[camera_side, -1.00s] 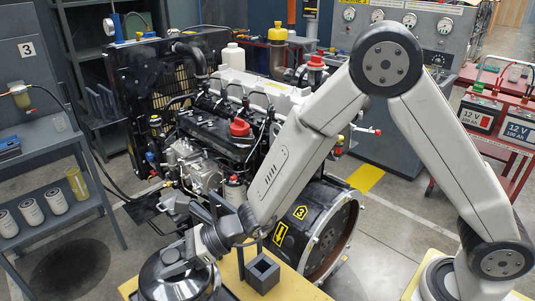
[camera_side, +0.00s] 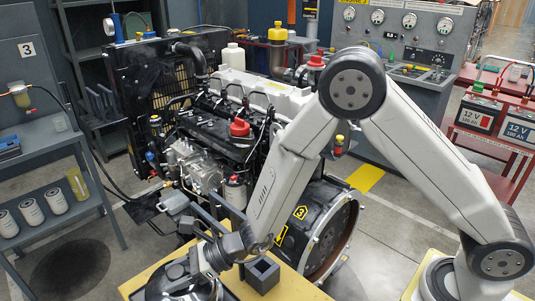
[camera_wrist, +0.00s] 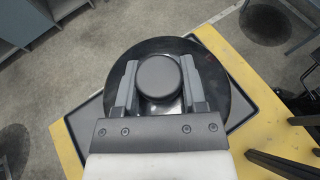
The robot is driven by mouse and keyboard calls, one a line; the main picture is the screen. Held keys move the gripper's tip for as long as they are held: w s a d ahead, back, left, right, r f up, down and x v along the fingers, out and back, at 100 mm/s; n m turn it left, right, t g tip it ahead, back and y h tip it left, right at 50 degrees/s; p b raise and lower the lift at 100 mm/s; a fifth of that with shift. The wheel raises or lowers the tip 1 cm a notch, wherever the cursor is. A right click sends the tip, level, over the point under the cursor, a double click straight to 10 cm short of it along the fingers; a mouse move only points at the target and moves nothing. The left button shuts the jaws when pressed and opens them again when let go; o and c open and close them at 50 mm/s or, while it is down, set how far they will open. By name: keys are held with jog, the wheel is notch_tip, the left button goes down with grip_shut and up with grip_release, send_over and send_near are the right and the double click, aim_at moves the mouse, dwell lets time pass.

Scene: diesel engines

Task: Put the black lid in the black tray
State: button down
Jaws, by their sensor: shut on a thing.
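The black lid (camera_wrist: 143,50) is a round, glossy disc with a dark knob (camera_wrist: 158,77) on top. My gripper (camera_wrist: 159,82) is shut on the knob, one finger on each side of it. In the side view the lid (camera_side: 170,284) is at the bottom left under my gripper (camera_side: 199,262). The black tray (camera_wrist: 236,75) shows its corners and rim past the lid, on the yellow table. The lid is over the tray and hides most of it. I cannot tell whether the lid touches the tray floor.
A dark square holder (camera_side: 262,274) stands on the yellow table (camera_side: 299,285) just right of the lid. The diesel engine (camera_side: 222,140) is behind the table. A shelf with white filters (camera_side: 31,211) is at the left. A red battery cart (camera_side: 496,120) is at the right.

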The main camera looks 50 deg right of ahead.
jog(key=shift+f, duration=1.6)
jog(key=shift+f, duration=0.1)
jog(key=shift+c, duration=0.7)
grip_release()
jog(key=v, duration=1.2)
